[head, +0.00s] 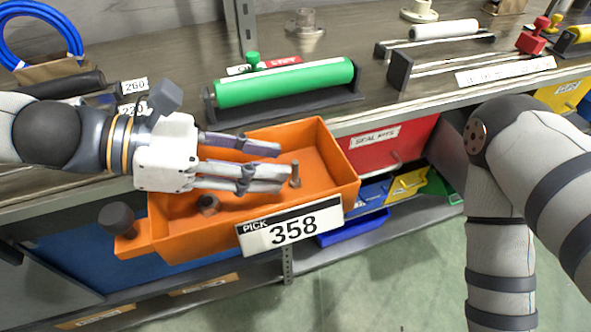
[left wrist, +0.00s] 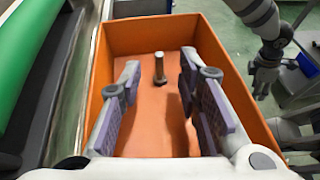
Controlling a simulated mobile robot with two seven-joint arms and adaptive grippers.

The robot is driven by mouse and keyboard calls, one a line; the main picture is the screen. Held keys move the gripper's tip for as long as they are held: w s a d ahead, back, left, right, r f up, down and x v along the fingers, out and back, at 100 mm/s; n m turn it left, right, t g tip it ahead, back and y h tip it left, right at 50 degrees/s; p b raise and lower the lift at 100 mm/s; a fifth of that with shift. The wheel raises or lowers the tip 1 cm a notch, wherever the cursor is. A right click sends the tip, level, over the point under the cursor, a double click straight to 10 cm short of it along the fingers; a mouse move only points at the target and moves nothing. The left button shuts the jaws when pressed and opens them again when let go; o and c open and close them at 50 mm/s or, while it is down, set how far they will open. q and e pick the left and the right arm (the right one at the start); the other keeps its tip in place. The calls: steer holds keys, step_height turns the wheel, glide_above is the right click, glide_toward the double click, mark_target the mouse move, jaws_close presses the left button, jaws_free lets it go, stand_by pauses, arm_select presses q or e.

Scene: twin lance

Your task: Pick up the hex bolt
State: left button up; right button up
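In the left wrist view the bolt (left wrist: 159,70) shows ahead, between the lines of the two fingers. My left gripper (head: 278,168) is open and empty, reaching over the bin from the left. Its fingertips are close to the bolt, and I cannot tell if they touch it. My right arm shows in the head view, but its hand is out of that frame. What seems to be my right gripper (left wrist: 260,88) shows small in the left wrist view.
A dark nut-like piece (head: 208,204) lies in the bin's near left part. The bin walls surround the bolt. A green roller (head: 285,83) in a dark cradle stands behind the bin on the bench. A red bin (head: 385,150) is right of it.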

mark_target(295, 162)
arm_select(q)
steer(key=b+x, duration=0.1)
steer(key=x, duration=0.3)
steer(key=shift+d+f, duration=0.25)
steer(key=shift+f, duration=0.05)
steer(key=shift+d+r, duration=0.1)
steer(key=shift+r, duration=0.1)
arm_select(e)
steer(key=shift+s+f+g, duration=0.4)
steer(key=shift+s+f, duration=0.55)
steer(key=shift+f, duration=0.05)
arm_select(q)
jaws_close()
